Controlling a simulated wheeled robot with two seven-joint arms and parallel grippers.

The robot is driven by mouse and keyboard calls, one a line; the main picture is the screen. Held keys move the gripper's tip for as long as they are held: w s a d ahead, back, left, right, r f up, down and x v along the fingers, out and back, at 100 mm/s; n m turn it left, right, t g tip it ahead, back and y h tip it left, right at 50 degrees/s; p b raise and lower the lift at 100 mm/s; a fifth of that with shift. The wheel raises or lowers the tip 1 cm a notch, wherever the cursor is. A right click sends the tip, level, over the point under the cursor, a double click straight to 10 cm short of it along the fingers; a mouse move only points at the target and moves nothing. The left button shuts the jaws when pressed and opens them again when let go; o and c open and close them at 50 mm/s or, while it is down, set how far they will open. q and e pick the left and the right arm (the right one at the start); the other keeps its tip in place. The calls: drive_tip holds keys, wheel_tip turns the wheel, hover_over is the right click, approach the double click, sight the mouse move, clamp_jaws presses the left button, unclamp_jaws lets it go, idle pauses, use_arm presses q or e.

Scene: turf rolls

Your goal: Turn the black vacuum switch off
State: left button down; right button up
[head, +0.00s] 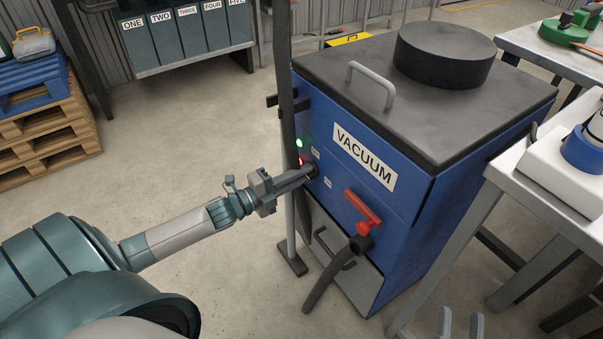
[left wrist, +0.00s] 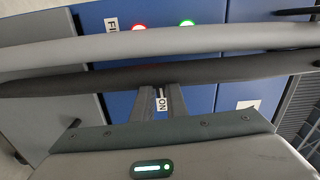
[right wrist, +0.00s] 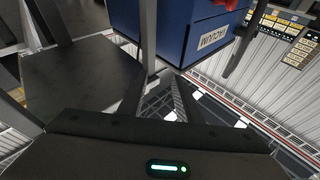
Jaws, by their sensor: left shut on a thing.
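The blue vacuum unit (head: 405,205) stands in the middle of the head view, with a white VACUUM label. The black switch (head: 312,171) is on its front left, below a green light and a red light. My left gripper (head: 306,174) reaches it from the left and is shut on it. The gripper mostly covers the switch, so its exact angle is hidden. In the left wrist view an ON label (left wrist: 162,101) shows between the fingers, behind a grey pole and a dark hose.
The grey pole (head: 290,215) and dark hose run close in front of the vacuum's left side. A red valve handle (head: 363,207) with a black hose (head: 334,275) juts from the front. A grey table (head: 520,185) stands at the right.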

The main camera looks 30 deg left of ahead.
wheel_tip(320, 180, down, 10)
drive_tip(key=w+d+g+h+p, duration=0.2)
drive_tip(key=g+p, duration=0.1)
drive_tip(key=g, duration=0.3)
use_arm(q)
drive_tip(key=shift+n+p, duration=3.9)
drive_tip(key=shift+n, duration=4.7)
use_arm(e)
drive_tip(key=s+d+f+g+h, duration=0.4)
drive_tip(key=s+d+f+g, duration=0.5)
drive_tip(key=f+g, duration=0.1)
drive_tip(key=shift+s+d+m+h, duration=0.25)
drive_tip(key=shift+s+m+h, duration=0.05)
drive_tip(key=shift+s+m, duration=0.1)
use_arm(q)
drive_tip(key=shift+f, duration=0.1)
drive_tip(key=c, duration=1.8)
unclamp_jaws()
drive_tip(key=shift+o, duration=0.2)
drive_tip(key=shift+s+a, duration=0.1)
drive_tip(key=v, duration=1.7)
drive_tip(key=shift+p, duration=0.35)
use_arm(e)
drive_tip(key=shift+s+d+r+g, duration=0.1)
drive_tip(key=shift+s+d+g, duration=0.2)
drive_tip(key=shift+d+g, duration=0.1)
